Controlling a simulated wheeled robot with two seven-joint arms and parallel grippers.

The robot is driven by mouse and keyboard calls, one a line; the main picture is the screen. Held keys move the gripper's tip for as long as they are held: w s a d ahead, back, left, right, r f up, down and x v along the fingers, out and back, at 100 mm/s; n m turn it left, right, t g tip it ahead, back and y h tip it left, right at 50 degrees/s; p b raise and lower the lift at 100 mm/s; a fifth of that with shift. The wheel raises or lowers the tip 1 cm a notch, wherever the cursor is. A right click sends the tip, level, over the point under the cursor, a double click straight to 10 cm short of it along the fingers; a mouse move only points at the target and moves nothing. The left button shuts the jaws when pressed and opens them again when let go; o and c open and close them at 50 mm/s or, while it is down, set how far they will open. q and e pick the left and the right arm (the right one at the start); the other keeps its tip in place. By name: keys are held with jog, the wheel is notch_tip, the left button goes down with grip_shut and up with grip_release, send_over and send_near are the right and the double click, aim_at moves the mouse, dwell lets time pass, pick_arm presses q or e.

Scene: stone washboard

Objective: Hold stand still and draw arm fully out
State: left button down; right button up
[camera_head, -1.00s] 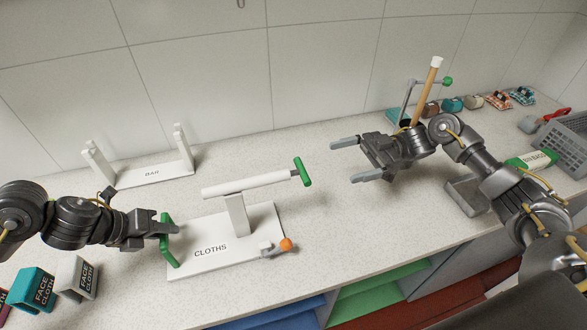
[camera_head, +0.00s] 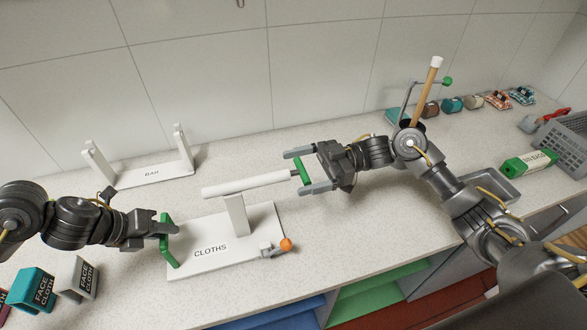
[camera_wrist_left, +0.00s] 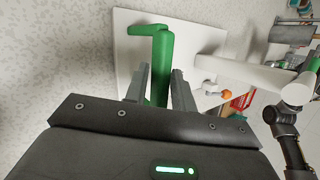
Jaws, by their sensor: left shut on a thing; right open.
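The white stand (camera_head: 258,222) labelled CLOTHS lies flat on the counter, with a short post carrying a white horizontal arm (camera_head: 245,184). A green handle (camera_head: 304,171) caps the arm's right end. My left gripper (camera_head: 170,231) is shut on the green grip (camera_head: 168,246) at the stand's left edge; the green grip also shows between the fingers in the left wrist view (camera_wrist_left: 161,70). My right gripper (camera_head: 302,171) is open, its two fingers on either side of the green handle at the arm's end. I cannot tell whether they touch it. An orange knob (camera_head: 286,244) sits at the stand's front right.
A white BAR stand (camera_head: 150,172) is behind on the left. FACE CLOTH boxes (camera_head: 36,290) stand at the front left. A wooden stick (camera_head: 427,92), small jars and a grey basket (camera_head: 565,140) are at the right. The counter behind the arm is clear.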

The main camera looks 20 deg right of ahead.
pick_arm(q)
jog(key=shift+s+a+f, duration=0.15)
jog(key=shift+f, duration=0.15)
pick_arm(e)
jog(key=c, duration=1.4)
jog(key=d, duration=1.4)
jog(key=shift+w+d+f, duration=0.1)
jog(key=shift+d, duration=0.05)
pick_arm(q)
jog(key=shift+a, duration=0.15)
pick_arm(e)
jog(key=shift+d, duration=0.1)
jog(key=o, duration=1.3)
jog(key=shift+d, duration=0.1)
jog(key=shift+o, duration=0.5)
